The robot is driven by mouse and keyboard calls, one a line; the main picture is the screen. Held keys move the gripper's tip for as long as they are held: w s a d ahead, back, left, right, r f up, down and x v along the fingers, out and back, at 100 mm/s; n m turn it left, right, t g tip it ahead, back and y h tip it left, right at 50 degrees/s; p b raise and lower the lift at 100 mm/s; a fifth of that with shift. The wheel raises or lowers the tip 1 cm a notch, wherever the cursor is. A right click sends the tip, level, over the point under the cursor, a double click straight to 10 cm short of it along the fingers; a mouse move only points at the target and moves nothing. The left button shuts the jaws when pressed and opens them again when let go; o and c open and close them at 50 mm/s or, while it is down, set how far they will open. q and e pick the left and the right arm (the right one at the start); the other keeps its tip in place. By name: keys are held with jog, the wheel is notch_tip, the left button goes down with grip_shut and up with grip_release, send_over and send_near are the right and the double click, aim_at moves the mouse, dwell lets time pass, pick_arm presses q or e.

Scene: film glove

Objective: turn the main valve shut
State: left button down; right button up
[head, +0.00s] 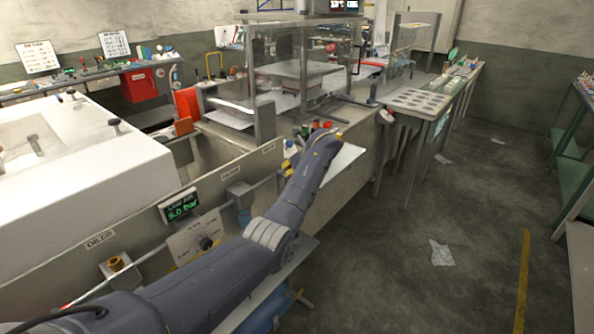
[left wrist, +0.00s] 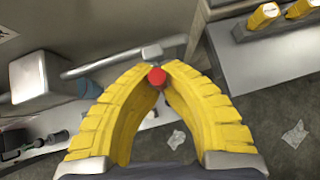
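In the left wrist view my left gripper's two yellow ribbed fingers (left wrist: 157,72) arch inward, and their tips meet the sides of a small red knob (left wrist: 157,77). The knob sits beside a grey pipe (left wrist: 110,63) and its end fitting, and seems to be the main valve's handle. The tips look shut on it. In the head view my left arm reaches from the lower left to the bench front. It hides the valve there; only a bit of yellow finger (head: 286,165) shows beside it. My right gripper is in neither view.
A green-lit display (head: 181,206) reads "Low air 5.0 bar" on the bench front. A dial panel (head: 197,240), a grey box (head: 239,193) on the pipe and a brass fitting (head: 116,263) stand nearby. The floor (head: 400,270) at right is mostly open, with scraps of film.

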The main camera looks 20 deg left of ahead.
pick_arm(q)
jog(key=shift+w+a+r, duration=0.1)
jog(key=shift+a+r, duration=0.25)
jog(key=shift+r, duration=0.1)
jog(key=c, duration=1.6)
grip_release()
jog(key=shift+f, duration=0.2)
jog(key=shift+o, duration=1)
jog(key=shift+d+f, duration=0.1)
jog(key=shift+d, duration=0.1)
jog(key=v, duration=1.2)
jog(key=shift+a, duration=0.1)
